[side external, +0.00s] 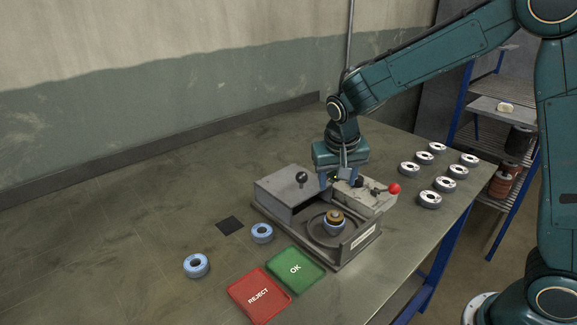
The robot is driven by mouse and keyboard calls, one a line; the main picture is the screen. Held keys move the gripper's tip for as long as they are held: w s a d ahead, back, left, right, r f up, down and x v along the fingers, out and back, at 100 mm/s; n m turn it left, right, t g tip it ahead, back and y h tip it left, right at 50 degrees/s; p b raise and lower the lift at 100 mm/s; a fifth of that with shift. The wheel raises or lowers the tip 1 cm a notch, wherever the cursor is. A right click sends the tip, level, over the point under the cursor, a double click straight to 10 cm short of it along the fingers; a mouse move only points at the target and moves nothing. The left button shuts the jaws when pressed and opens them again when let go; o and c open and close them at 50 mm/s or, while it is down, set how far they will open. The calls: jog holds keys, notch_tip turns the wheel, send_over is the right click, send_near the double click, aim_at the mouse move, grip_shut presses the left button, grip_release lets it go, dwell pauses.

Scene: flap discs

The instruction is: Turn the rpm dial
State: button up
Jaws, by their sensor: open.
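A grey test machine (326,248) stands on the table. A dark knob (302,178) stands up on its left top face. A second dark knob (358,182) sits on the lighter right-hand box, close beside my gripper. I cannot read which of these is the rpm dial. My gripper (341,184) points down over the back of the machine, its blue fingers open, between the two knobs and nearer the right one. I cannot tell whether a finger touches it. A disc with a brass-coloured top (335,219) sits on the machine's round plate.
A red-balled lever (394,188) sticks out right of the gripper. A green OK tray (295,271) and a red REJECT tray (259,295) lie in front. Two blue-white discs (196,265) lie left; several white discs (430,200) lie right.

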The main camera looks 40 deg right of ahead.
jog(key=w+d+r+n+g+y, duration=0.1)
jog(key=w+d+r+n, duration=0.2)
jog(key=d+n, duration=0.35)
notch_tip(320, 180, up, 3)
jog(key=n+g+y, duration=0.1)
jog(key=n+y, duration=0.1)
jog(key=n, duration=0.6)
send_over(358, 181)
jog(key=shift+w+d+r+n, duration=0.2)
jog(key=shift+w+d+n, duration=0.2)
jog(key=shift+d+n, duration=0.2)
jog(key=shift+f, duration=0.1)
notch_tip(358, 181, down, 14)
jog(key=shift+r, duration=0.2)
jog(key=c, duration=1)
